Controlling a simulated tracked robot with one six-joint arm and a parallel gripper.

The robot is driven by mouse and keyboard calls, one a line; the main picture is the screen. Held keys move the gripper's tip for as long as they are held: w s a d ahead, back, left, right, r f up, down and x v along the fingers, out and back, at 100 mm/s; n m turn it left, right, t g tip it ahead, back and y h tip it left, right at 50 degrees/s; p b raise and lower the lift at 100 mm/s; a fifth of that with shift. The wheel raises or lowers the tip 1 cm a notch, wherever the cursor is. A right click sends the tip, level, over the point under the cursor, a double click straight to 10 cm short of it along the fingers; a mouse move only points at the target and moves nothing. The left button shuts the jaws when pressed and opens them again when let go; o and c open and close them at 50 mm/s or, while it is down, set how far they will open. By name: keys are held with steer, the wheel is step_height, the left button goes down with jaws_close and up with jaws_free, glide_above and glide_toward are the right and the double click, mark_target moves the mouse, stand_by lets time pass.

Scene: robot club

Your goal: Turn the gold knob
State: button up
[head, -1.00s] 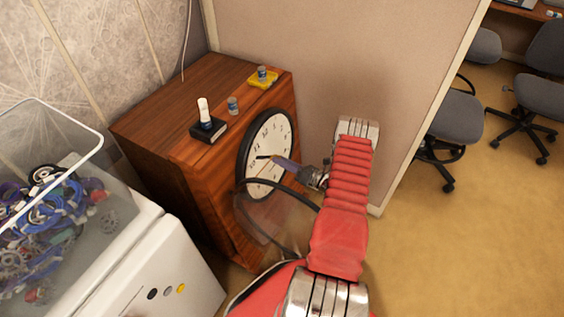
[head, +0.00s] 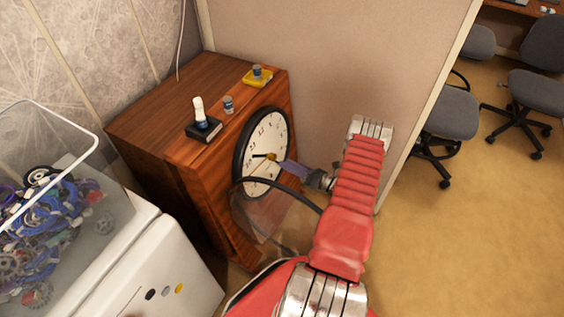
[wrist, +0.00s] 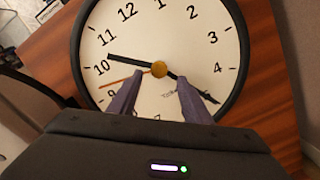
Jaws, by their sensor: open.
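The gold knob (wrist: 159,69) is a small round disc at the centre of a white clock face (wrist: 203,38) with a black rim. In the head view the knob (head: 271,156) shows at the middle of the clock (head: 252,178), which is on the side of a wooden cabinet. My gripper (wrist: 159,78) is open, with its two purple-grey fingers spread left and right just below the knob in the wrist view. Nothing is between the fingertips. In the head view my gripper (head: 284,163) is close to the knob; I cannot tell whether it touches.
A partition (head: 330,60) stands behind. A white unit (head: 165,260) with a clear bin is at left.

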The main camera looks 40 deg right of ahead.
steer(key=v, duration=0.8)
steer(key=shift+s, duration=0.2)
steer(key=w+a+r+n+g+y, duration=0.2)
steer(key=w+a+r+n+g, duration=0.15)
steer(key=a+r+n, duration=0.35)
steer(key=w+a+r+n+g+y, duration=0.2)
steer(key=a+r+n+g, duration=0.3)
steer(key=r, duration=0.4)
steer(key=w+a+r+n+g+y, duration=0.25)
steer(key=a+r+n, duration=0.25)
steer(key=a+r, duration=0.3)
steer(key=s+a+r+n+g+h, duration=0.4)
steer(key=a+r+n, duration=0.45)
steer(key=a, duration=0.35)
steer(key=s+a+r+n+t+h, duration=0.1)
steer(key=s+a+r+n+h, duration=0.2)
steer(key=s+r+n, duration=0.3)
steer(key=s+a+r+n+t+h, duration=0.2)
steer(key=s+a+r+n+h, duration=0.2)
steer(key=s+r+n, duration=0.3)
steer(key=shift+s+a+n, duration=0.85)
steer(key=shift+a+n, duration=0.05)
steer(key=shift+n, duration=0.05)
